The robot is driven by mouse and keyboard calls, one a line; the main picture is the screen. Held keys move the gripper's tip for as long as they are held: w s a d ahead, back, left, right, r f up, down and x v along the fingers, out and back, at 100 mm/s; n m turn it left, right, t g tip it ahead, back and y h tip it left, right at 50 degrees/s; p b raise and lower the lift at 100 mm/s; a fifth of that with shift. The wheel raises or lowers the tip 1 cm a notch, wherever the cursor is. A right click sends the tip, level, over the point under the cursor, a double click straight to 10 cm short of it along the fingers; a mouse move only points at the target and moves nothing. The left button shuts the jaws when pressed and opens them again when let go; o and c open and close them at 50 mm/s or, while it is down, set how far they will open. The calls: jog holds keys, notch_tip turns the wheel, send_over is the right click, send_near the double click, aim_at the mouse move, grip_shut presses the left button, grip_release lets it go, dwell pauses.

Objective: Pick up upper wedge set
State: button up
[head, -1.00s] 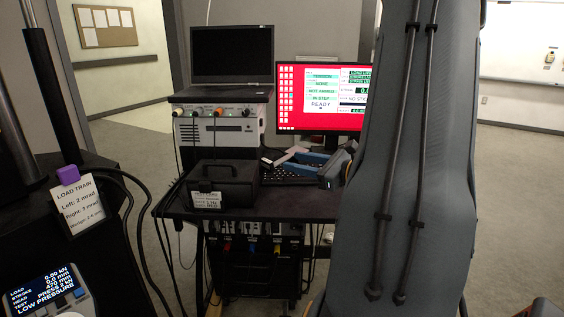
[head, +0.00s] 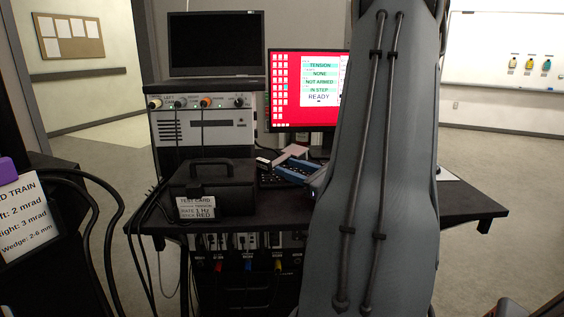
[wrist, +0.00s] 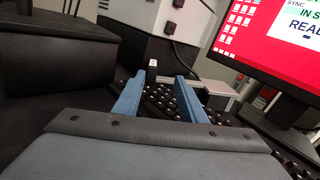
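I cannot pick out an upper wedge set in either view. My gripper (head: 285,162) is over the keyboard on the desk, partly hidden behind my grey arm in the head view. In the wrist view its two blue fingers (wrist: 159,80) are spread apart, with nothing held between them. A small black-and-white piece (wrist: 152,69) shows beyond the fingertips; I cannot tell what it is. A sign (head: 25,215) at the left edge reads "Wedge: 2-6 mm".
The black desk (head: 465,203) holds a black case (head: 212,180), an instrument box (head: 225,135) with a laptop (head: 217,45) on top, a red-screened monitor (head: 290,115) and a keyboard (wrist: 160,102). Dark cables (head: 105,215) hang at left.

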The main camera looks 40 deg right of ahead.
aim_at(270, 163)
jog(key=w, duration=0.2)
jog(key=w+a, duration=0.1)
jog(key=w, duration=0.1)
jog(key=w+a, duration=0.1)
jog(key=w, duration=0.1)
jog(key=shift+w+r, duration=0.15)
jog(key=shift+w, duration=0.55)
jog(key=shift+d, duration=0.1)
grip_shut()
